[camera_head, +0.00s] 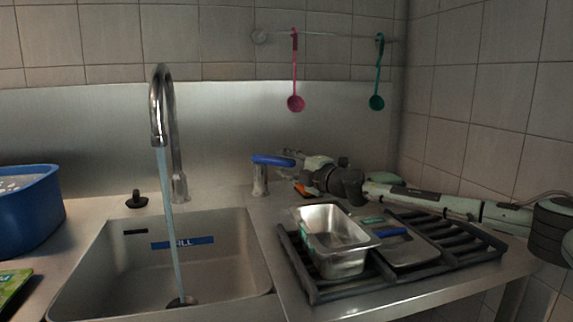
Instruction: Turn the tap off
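The tap (163,100) is a tall curved chrome spout at the back of the sink (240,245). A stream of water runs from it down into the sink. To its right stands a short chrome post with a blue lever (270,160), which points to the right. My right arm comes in from the right, low over the counter. My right gripper (292,157) is at the right end of the lever; I cannot tell whether it touches the lever. Its fingers are small and dark, so their opening is unclear. My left gripper is out of view.
A steel container (335,250) and a flat lid sit on a black rack (455,240) below my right arm. A blue tub (30,215) stands at the left. Pink (295,103) and green (377,102) ladles hang from a wall rail.

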